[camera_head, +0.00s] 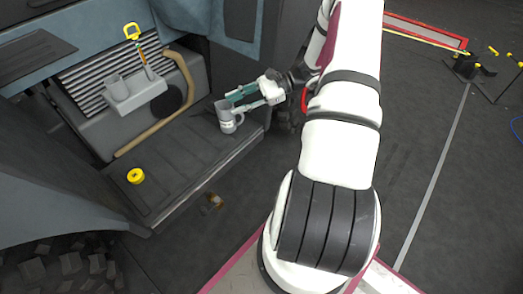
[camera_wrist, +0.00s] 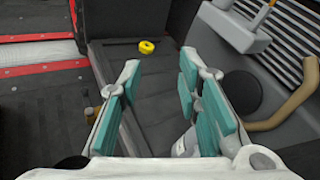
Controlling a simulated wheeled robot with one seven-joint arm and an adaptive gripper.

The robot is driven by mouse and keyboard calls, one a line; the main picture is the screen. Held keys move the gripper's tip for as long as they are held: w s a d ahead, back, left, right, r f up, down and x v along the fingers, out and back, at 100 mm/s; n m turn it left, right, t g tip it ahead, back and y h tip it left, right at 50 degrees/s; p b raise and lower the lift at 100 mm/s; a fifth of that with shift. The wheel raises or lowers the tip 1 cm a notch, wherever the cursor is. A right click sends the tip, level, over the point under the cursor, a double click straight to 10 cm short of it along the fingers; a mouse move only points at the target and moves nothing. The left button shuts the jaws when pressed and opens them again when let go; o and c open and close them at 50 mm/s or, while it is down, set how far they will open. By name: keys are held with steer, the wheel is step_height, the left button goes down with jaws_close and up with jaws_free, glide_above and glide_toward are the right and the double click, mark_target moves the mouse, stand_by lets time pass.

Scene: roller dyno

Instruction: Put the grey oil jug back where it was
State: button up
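The grey oil jug (camera_head: 227,121), with a pale band around it, stands upright on the dark step near its right end. My gripper (camera_head: 235,101) is open beside the jug's top, and its teal-padded fingers point left. In the wrist view the two fingers of my gripper (camera_wrist: 160,70) are well apart with nothing between their tips. A pale grey part of the jug (camera_wrist: 184,147) shows low behind the right finger, which hides much of it. I cannot tell whether a finger touches it.
A grey holder (camera_head: 138,98) with a cup-like part sits on the panel, near a yellow-handled tool (camera_head: 133,34). A tan curved bar (camera_head: 150,131) runs beside the step (camera_head: 185,150). A yellow ring (camera_head: 136,176) lies at its left end. Small bottle-like items stand below its edge.

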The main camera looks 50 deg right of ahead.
steer(key=s+a+r+n+g+h, duration=0.3)
steer(key=s+a+r+n+g, duration=0.25)
steer(key=a+r, duration=0.4)
steer(key=s+a+r+n+g+h, duration=0.2)
steer(key=s+a+r+n+g, duration=0.25)
steer(key=a+r+n, duration=0.4)
steer(key=s+a+r+n+h, duration=0.1)
steer(key=s+n+h, duration=0.1)
steer(key=s, duration=0.4)
steer(key=s+a+r+n+t+h, duration=0.1)
steer(key=s+a+n+h, duration=0.1)
steer(key=s, duration=0.5)
steer(key=s+a+r+n+t+h, duration=0.1)
steer(key=s+a+n+h, duration=0.1)
steer(key=s, duration=0.5)
steer(key=shift+r+n+h, duration=0.3)
steer(key=shift+r+h, duration=0.05)
steer(key=shift+h, duration=0.55)
step_height(320, 180, up, 33)
steer(key=t+p, duration=0.4)
steer(key=p, duration=2.7)
steer(key=shift+d, duration=0.3)
steer(key=shift+r, duration=0.1)
